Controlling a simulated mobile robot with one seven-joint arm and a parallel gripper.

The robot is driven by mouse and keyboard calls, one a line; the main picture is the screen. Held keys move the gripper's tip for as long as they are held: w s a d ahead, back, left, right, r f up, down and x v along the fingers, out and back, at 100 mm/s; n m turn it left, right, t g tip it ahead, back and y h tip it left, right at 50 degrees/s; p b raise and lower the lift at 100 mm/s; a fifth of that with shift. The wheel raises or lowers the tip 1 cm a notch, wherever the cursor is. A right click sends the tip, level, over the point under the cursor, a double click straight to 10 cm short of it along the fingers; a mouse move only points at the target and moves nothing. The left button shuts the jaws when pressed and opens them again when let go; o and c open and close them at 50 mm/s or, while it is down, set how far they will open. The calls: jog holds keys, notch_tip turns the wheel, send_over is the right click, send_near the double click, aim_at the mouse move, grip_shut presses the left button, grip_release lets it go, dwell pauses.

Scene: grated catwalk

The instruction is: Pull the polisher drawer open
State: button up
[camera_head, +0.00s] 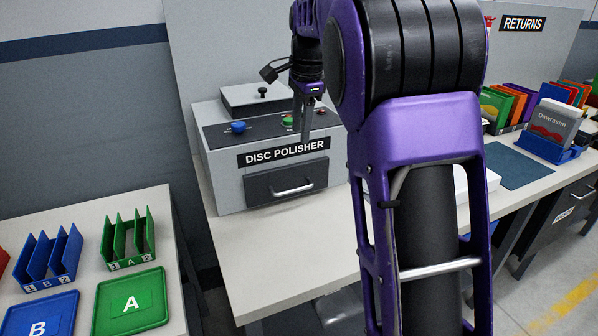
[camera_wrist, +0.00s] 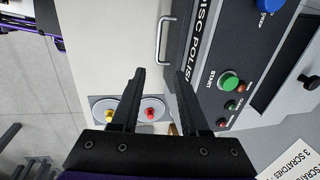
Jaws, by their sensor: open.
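The disc polisher (camera_head: 222,170) is a grey box on the bench with a dark sloped panel. Its dark drawer (camera_head: 262,187) is in the front face under the "DISC POLISHER" label and looks closed. The silver bar handle (camera_head: 291,190) crosses the drawer front; it also shows in the wrist view (camera_wrist: 161,41), beyond my fingertips. My gripper (camera_head: 304,130) is open and empty, above and in front of the panel's right part. In the wrist view my gripper (camera_wrist: 160,75) has its fingers apart, with the handle clear of them.
The panel has a blue knob (camera_head: 238,127), a green start button (camera_wrist: 229,81) and a red button (camera_head: 321,111). Round pieces with yellow (camera_wrist: 108,114) and red (camera_wrist: 151,113) centres lie near my fingers. The bench (camera_head: 270,250) before the drawer is clear. My arm hides the middle.

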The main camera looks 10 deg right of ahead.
aim_at(295, 189)
jog(key=w+f+b, duration=0.1)
jog(key=f, duration=0.4)
jog(key=w+f+b, duration=0.1)
jog(key=f, duration=0.5)
jog(key=f+b, duration=0.1)
jog(key=f, duration=0.5)
jog(key=shift+w+a, duration=0.4)
grip_shut()
dwell(0.5)
